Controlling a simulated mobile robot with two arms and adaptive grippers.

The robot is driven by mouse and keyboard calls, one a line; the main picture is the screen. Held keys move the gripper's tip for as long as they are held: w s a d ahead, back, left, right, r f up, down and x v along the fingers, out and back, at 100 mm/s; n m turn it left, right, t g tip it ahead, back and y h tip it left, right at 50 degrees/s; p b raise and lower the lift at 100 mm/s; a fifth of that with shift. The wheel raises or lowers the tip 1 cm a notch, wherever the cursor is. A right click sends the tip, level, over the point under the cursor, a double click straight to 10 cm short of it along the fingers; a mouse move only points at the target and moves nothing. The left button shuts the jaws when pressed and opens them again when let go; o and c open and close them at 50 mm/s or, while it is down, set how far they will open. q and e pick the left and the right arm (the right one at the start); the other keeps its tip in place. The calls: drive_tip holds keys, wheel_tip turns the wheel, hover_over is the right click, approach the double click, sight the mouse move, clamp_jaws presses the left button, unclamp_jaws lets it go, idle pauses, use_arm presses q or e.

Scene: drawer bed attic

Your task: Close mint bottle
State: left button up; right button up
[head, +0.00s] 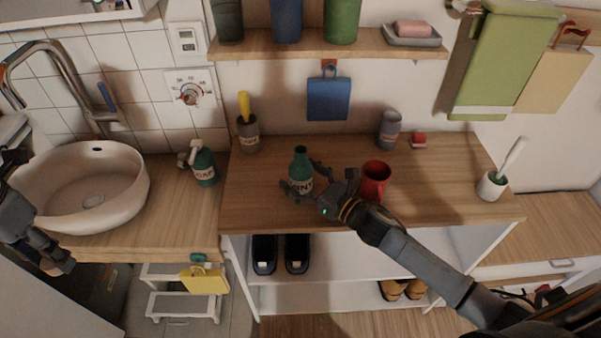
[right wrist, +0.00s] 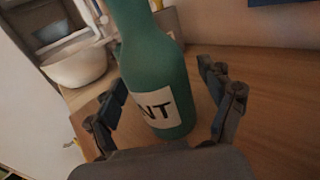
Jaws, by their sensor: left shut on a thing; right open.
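The green mint bottle (head: 300,159) stands upright on the wooden counter, its white label partly covered by my right gripper. No cap shows on its top in the head view. In the right wrist view the bottle (right wrist: 152,58) stands between the fingers, its top cut off by the frame. My right gripper (head: 304,179) is open, with one finger on each side of the bottle; the fingers look apart from it. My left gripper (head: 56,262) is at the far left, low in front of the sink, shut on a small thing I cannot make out.
A red mug (head: 376,178) stands just right of my right gripper. A green dispenser (head: 204,168), a brush cup (head: 248,135) and a grey can (head: 389,130) stand around the bottle. The sink (head: 120,190) is at left.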

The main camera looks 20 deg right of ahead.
sight(309, 172)
idle(0.3)
drive_tip(key=c, duration=1.4)
drive_tip(key=shift+r, duration=0.2)
drive_tip(key=shift+r, duration=0.2)
use_arm(q)
drive_tip(key=shift+f, duration=0.15)
use_arm(e)
wheel_tip(309, 172, up, 3)
drive_tip(key=shift+f, duration=0.1)
use_arm(q)
drive_tip(key=shift+f+b, duration=0.55)
drive_tip(key=shift+b, duration=0.25)
drive_tip(key=shift+f, duration=0.1)
use_arm(e)
drive_tip(key=shift+s+d+r, duration=0.3)
drive_tip(key=shift+s+r, duration=1.3)
drive_tip(key=shift+s, duration=0.7)
drive_tip(key=shift+s+d+r, duration=0.35)
drive_tip(key=shift+s+r, duration=1.2)
drive_tip(key=shift+s, duration=0.75)
drive_tip(key=shift+s+d+r, duration=0.3)
drive_tip(key=shift+s+r, duration=1.3)
drive_tip(key=shift+s, duration=0.7)
